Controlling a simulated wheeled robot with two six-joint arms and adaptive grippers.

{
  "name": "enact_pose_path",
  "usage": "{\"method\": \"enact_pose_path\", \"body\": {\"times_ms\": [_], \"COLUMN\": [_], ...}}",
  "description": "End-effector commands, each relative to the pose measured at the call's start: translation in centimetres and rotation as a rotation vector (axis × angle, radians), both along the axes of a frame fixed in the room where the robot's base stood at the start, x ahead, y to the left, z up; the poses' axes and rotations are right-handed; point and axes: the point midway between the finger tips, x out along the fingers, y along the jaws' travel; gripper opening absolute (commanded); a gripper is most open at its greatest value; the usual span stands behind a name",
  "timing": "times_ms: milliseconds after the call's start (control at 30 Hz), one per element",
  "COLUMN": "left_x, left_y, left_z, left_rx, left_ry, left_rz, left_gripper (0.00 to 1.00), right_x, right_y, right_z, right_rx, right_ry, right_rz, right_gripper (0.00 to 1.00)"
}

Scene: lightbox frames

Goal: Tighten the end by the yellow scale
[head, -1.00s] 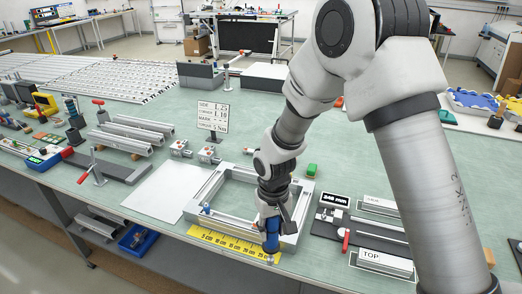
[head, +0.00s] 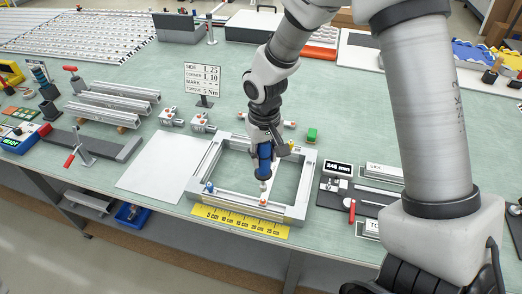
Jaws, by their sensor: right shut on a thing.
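A silver rectangular frame (head: 302,185) lies on the green bench. The yellow scale (head: 240,221) runs along its near side. My right gripper (head: 265,144) is shut on a blue driver (head: 265,160), held tip down over the frame's near side, right of its middle. A small orange-and-white piece (head: 263,201) shows at or just below the driver's tip; I cannot tell whether they touch. A small blue piece (head: 209,187) sits at the frame's near left corner. My left gripper is not in view.
A white sheet (head: 163,165) lies left of the frame. A sign card (head: 203,78) and small clamp-like blocks (head: 202,121) stand behind it. Silver rails (head: 118,97) lie farther left.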

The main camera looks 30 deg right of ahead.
Motion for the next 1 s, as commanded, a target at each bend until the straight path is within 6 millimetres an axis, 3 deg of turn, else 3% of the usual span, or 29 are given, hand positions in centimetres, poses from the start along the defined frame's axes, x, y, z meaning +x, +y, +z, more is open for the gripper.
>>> {"method": "enact_pose_path", "body": {"times_ms": [133, 600, 1000], "left_x": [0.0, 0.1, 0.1], "left_y": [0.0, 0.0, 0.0], "left_z": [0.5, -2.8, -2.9], "left_rx": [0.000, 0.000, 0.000], "left_ry": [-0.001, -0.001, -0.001], "left_rz": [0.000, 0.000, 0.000], "left_gripper": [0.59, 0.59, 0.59], "right_x": [0.0, 0.0, 0.0], "right_y": [0.0, 0.0, 0.0], "right_z": [0.2, -4.5, -4.8], "right_rx": [0.001, 0.000, 0.001], "right_ry": [-0.001, -0.001, -0.001], "right_rz": [0.000, 0.001, 0.000], "right_gripper": [0.00, 0.00, 0.00]}}
